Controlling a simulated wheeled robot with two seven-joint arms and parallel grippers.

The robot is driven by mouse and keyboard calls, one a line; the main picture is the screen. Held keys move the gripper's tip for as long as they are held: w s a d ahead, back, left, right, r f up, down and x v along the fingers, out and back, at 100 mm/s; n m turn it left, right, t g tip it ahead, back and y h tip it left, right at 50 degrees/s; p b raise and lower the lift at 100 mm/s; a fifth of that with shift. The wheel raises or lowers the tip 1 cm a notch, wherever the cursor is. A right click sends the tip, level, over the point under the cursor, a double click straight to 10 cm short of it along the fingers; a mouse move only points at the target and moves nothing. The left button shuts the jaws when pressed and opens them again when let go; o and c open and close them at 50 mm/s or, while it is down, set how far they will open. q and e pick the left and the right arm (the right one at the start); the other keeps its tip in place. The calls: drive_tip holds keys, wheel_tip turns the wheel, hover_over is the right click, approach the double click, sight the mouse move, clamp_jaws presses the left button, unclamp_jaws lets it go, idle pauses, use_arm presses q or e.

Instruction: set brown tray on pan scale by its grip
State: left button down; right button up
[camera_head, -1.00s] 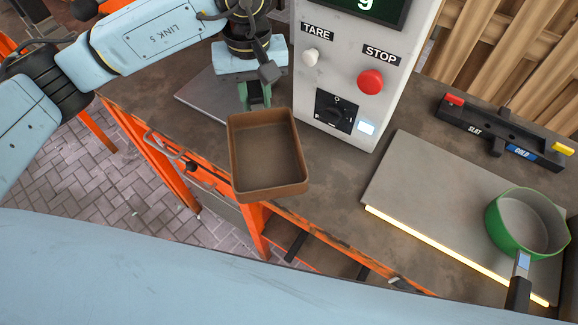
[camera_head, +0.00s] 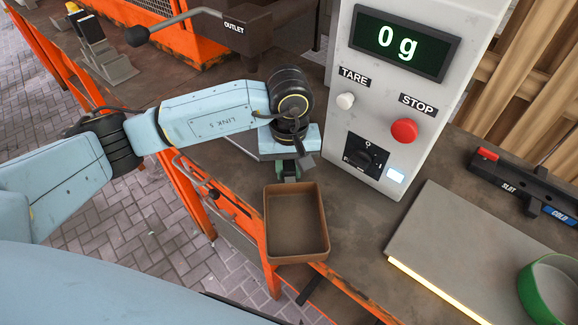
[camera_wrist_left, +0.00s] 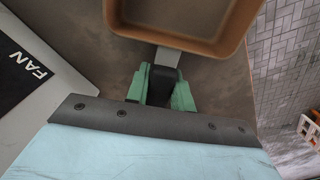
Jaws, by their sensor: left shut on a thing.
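The brown tray (camera_head: 296,236) is an open, empty rectangular box near the front edge of the workbench. My left gripper (camera_head: 289,172) is shut on the tray's grip at its far side. In the left wrist view the green fingers (camera_wrist_left: 162,87) close on the dark grip, and the tray (camera_wrist_left: 180,22) extends beyond them. The pan scale's flat grey plate (camera_head: 248,148) lies partly hidden behind my left wrist, left of the white console. The display (camera_head: 405,42) reads 0 g. My right gripper is not in view.
The white console (camera_head: 385,160) with TARE and STOP buttons stands right of the tray. A grey plate with a glowing edge (camera_head: 465,255) and a green pan (camera_head: 550,290) are farther right. An outlet machine (camera_head: 235,30) stands at the back.

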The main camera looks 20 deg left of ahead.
use_arm(q)
drive_tip(key=shift+f, duration=0.15)
drive_tip(key=c, duration=1.2)
unclamp_jaws()
